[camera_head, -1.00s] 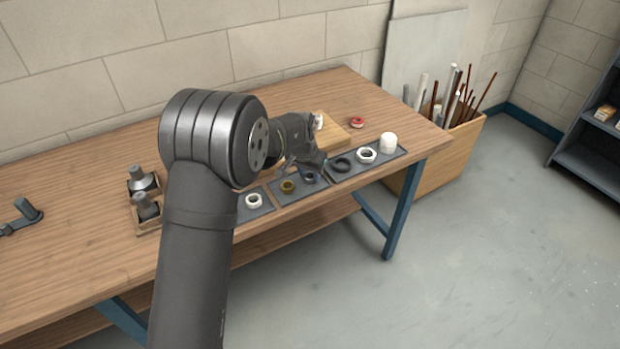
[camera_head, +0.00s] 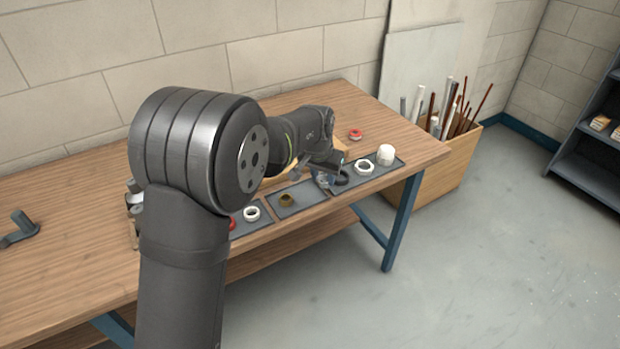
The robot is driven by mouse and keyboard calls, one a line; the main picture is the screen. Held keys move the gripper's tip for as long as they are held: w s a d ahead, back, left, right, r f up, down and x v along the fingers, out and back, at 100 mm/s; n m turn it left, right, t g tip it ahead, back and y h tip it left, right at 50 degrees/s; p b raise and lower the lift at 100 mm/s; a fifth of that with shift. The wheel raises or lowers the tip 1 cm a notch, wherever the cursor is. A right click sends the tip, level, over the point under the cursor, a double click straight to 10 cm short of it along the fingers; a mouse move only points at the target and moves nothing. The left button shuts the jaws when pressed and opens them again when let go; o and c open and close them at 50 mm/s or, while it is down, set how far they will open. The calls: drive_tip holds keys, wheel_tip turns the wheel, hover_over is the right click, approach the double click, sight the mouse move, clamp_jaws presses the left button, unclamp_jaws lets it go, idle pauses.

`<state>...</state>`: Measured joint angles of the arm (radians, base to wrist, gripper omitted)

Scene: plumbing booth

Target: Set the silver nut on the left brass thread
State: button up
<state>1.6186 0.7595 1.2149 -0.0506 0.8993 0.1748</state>
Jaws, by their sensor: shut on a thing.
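My gripper (camera_head: 324,179) is over the right end of the middle dark tray (camera_head: 308,194), pointing down. It is shut on a small greyish thing, which looks like the silver nut (camera_head: 321,183); the fingers and arm cover much of it. The left brass thread cannot be made out; my arm hides much of the wooden board (camera_head: 283,174) behind the trays. A brass-coloured ring (camera_head: 286,200) lies on the left part of the middle tray, apart from the gripper.
The right tray holds a black ring (camera_head: 342,178), a white ring (camera_head: 364,167) and a white cylinder (camera_head: 385,154). A white ring (camera_head: 251,213) and a red piece (camera_head: 232,223) lie on the left tray. A red-and-white roll (camera_head: 355,134) sits behind. The bench's left part is mostly clear.

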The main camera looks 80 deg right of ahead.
drive_tip(key=s+a+r, duration=0.3)
drive_tip(key=s, duration=0.2)
drive_tip(key=w+r, duration=0.1)
drive_tip(key=w, duration=1.3)
drive_tip(key=w+a, duration=0.1)
drive_tip(key=w, duration=1.4)
drive_tip(key=w+r, duration=0.1)
drive_tip(key=w, duration=1.3)
drive_tip(key=shift+w+a+r, duration=0.2)
drive_tip(key=shift+w+r, duration=0.15)
drive_tip(key=shift+w, duration=0.05)
drive_tip(key=shift+f, duration=3.4)
drive_tip(key=shift+f, duration=0.1)
drive_tip(key=m+g, duration=0.1)
drive_tip(key=m, duration=0.4)
drive_tip(key=shift+f+m+y, duration=0.1)
drive_tip(key=shift+m+y, duration=0.2)
drive_tip(key=shift+y, duration=0.1)
